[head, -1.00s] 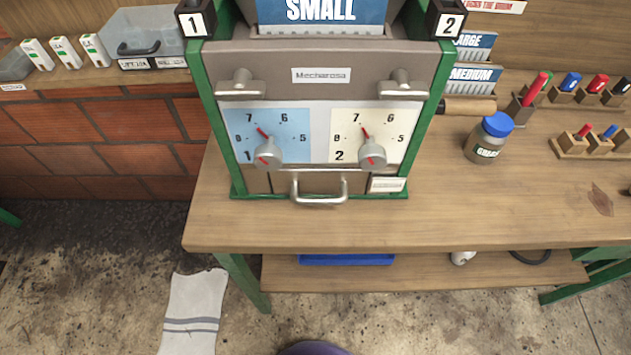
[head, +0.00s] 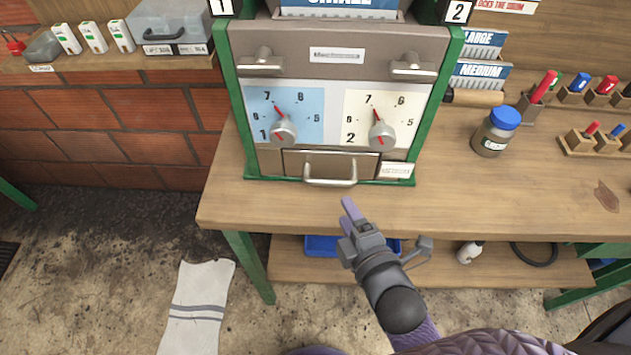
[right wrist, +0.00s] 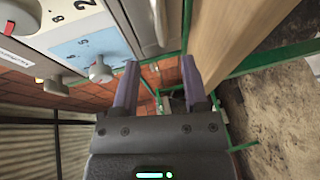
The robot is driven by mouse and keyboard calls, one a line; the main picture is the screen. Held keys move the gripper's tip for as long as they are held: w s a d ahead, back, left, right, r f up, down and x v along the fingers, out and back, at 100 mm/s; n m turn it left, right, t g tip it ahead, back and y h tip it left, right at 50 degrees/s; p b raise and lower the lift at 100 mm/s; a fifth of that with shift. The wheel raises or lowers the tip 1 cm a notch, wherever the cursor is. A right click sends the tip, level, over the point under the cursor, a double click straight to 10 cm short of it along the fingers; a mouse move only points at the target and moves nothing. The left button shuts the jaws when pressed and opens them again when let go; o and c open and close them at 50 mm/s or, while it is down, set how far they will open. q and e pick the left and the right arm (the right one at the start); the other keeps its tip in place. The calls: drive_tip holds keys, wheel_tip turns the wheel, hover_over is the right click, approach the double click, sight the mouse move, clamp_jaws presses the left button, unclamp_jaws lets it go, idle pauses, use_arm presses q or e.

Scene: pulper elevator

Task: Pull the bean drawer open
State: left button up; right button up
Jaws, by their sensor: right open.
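The bean drawer (head: 287,163) is a small brown front at the bottom middle of the green-framed machine. It looks shut. Its silver bar handle (head: 331,183) sticks out toward me; the handle also shows at the top of the right wrist view (right wrist: 158,20). My right gripper (head: 349,210) is in front of the table edge, just below and slightly right of the handle, apart from it. In the right wrist view its two purple fingers (right wrist: 160,82) are spread with nothing between them. My left gripper is in neither current view.
Two dial knobs (head: 283,133) sit above the drawer. The wooden table (head: 480,205) is bare in front of the machine; a blue-lidded jar (head: 495,133) stands to the right. A lower shelf (head: 430,265) holds a blue tray (head: 321,246).

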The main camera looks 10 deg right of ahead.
sight(329, 181)
drive_tip(key=b+x, duration=0.2)
drive_tip(key=x, duration=0.7)
drive_tip(key=shift+f, duration=0.1)
clamp_jaws()
idle(1.0)
